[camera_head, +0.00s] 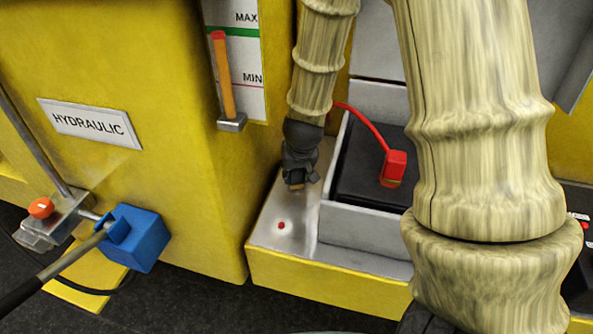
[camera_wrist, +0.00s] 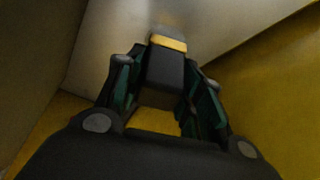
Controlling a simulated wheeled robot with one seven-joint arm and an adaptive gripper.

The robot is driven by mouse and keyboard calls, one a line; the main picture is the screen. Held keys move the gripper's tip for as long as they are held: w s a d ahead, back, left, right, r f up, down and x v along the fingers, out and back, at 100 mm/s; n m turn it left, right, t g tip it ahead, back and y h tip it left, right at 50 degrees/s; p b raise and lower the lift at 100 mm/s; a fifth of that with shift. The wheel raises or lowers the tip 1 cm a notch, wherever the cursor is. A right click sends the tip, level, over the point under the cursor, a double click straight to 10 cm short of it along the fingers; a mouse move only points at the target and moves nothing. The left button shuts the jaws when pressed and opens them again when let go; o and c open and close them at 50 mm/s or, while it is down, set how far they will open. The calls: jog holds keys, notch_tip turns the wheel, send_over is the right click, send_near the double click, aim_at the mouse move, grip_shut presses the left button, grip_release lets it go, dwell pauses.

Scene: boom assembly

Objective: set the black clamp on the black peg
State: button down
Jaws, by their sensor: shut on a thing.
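My gripper (camera_head: 300,168) reaches down over the left end of a grey metal plate. It is shut on the black clamp, a dark block with a copper-yellow tip that shows between the fingers in the wrist view (camera_wrist: 164,68). In the head view only the clamp's copper-coloured end (camera_head: 296,186) shows clearly below my fingers. The clamp's end looks close to the plate, but I cannot tell whether it touches. The black peg cannot be made out; it may be hidden behind my gripper and the clamp.
A small red peg (camera_head: 281,225) stands on the grey plate (camera_head: 265,237), nearer the front. A red clamp (camera_head: 394,166) on a red cable rests on the black battery (camera_head: 360,186) to the right. A yellow housing (camera_head: 190,190) rises close on the left.

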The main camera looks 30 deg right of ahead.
jog(key=shift+f+b, duration=0.45)
jog(key=shift+f, duration=0.35)
dwell(1.1)
jog(key=c, duration=0.9)
grip_release()
jog(key=shift+o, duration=0.2)
jog(key=shift+r, duration=0.1)
jog(key=v, duration=1.1)
jog(key=shift+s+r, duration=0.25)
jog(key=shift+r, duration=0.05)
jog(key=shift+a, duration=0.1)
